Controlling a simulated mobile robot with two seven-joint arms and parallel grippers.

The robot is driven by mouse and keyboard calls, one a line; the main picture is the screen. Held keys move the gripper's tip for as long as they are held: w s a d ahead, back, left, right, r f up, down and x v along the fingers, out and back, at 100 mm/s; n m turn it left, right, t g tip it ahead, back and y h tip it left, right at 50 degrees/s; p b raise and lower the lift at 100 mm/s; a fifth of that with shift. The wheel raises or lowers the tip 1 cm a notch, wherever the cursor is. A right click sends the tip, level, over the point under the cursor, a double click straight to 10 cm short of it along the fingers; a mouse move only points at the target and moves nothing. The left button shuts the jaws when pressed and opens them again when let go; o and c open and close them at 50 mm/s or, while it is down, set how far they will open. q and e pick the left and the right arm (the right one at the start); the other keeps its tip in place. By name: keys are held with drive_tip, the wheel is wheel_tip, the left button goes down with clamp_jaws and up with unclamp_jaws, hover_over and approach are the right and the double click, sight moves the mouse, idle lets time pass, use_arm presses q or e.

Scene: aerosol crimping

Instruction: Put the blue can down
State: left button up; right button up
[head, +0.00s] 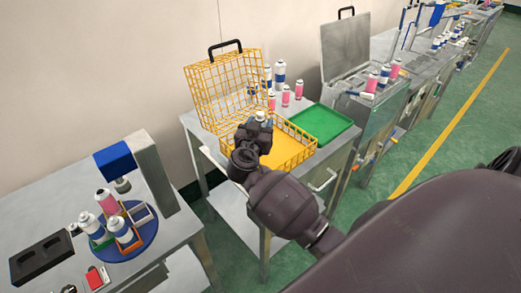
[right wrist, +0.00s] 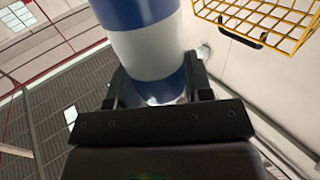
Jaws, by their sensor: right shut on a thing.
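My right gripper (head: 256,133) is shut on a blue and white can. Only the can's pale top (head: 261,116) shows above the fingers in the head view. In the right wrist view the blue and white can (right wrist: 147,45) stands between the two fingers, and its far end is cut off by the frame. In the head view the gripper and can appear over the open yellow wire basket (head: 300,152); the can's height above it is hard to tell. My left gripper is out of view.
The basket's lid (head: 222,88) stands open behind. A green tray (head: 322,124) lies to the right, with several pink and blue cans behind. At the left, a blue round plate (head: 148,236) holds cans under a blue-headed press (head: 115,160). Table edges are close.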

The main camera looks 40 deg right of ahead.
wheel_tip(320, 180, down, 10)
drive_tip(key=shift+r+p, duration=0.15)
drive_tip(key=shift+p, duration=0.3)
drive_tip(key=shift+f, duration=0.2)
drive_tip(key=shift+f, duration=0.1)
drive_tip(key=o, duration=0.8)
drive_tip(key=shift+f+b, duration=0.1)
drive_tip(key=shift+b, duration=0.2)
drive_tip(key=o, duration=0.4)
drive_tip(key=shift+o, duration=0.2)
